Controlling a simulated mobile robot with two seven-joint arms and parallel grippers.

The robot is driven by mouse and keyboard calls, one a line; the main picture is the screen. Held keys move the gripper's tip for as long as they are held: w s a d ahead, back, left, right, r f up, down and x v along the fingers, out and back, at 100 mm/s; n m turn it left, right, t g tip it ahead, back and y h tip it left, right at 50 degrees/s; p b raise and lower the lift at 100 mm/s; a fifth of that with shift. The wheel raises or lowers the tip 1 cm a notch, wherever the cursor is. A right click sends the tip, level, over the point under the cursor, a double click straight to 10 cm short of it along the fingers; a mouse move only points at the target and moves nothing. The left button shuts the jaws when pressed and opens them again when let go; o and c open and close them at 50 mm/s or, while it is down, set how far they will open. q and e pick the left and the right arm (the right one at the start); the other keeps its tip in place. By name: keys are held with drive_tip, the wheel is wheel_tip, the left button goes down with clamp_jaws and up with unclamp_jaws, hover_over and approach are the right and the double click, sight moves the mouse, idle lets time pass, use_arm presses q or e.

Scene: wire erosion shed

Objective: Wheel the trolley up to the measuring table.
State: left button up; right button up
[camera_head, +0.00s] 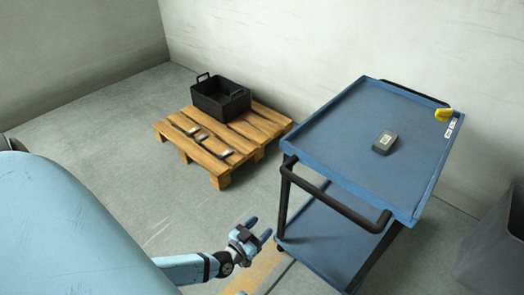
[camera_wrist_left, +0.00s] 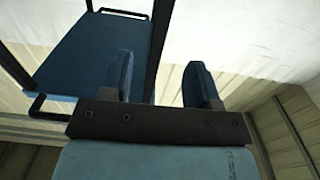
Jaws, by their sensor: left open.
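The blue trolley (camera_head: 350,150) stands right of centre in the head view, with a black push handle (camera_head: 336,203) on its near side and a lower blue shelf (camera_head: 320,240). My left gripper (camera_head: 259,229) is open and empty, left of and apart from the handle in the picture. In the left wrist view, the open fingers (camera_wrist_left: 162,80) point up the picture, with blue trolley panels (camera_wrist_left: 90,52) and a black handle (camera_wrist_left: 50,115) beyond them to the left. No measuring table can be made out. My right gripper is out of view.
A small grey device (camera_head: 385,142) and a yellow item (camera_head: 443,115) are on the trolley top. A wooden pallet (camera_head: 262,122) with a black crate (camera_head: 215,108) and several small parts stands left of it. A grey bin (camera_head: 495,245) is at right. Pale walls close off the back.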

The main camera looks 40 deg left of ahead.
sight(282, 206)
use_arm(q)
drive_tip(key=shift+a+f, duration=0.15)
drive_tip(key=shift+f, duration=0.05)
drive_tip(key=w+b, duration=0.3)
drive_tip(key=w, duration=0.4)
drive_tip(key=shift+w+f, duration=0.15)
drive_tip(key=shift+w, duration=0.2)
drive_tip(key=w, duration=0.1)
drive_tip(key=w+b, duration=0.1)
drive_tip(key=w, duration=0.3)
drive_tip(key=shift+d+b, duration=0.25)
drive_tip(key=shift+b, duration=0.15)
drive_tip(key=shift+w, duration=0.55)
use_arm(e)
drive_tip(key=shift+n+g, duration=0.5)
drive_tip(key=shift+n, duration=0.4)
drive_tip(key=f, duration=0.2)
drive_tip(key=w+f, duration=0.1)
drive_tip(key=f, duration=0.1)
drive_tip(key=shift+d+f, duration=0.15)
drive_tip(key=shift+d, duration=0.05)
use_arm(q)
clamp_jaws()
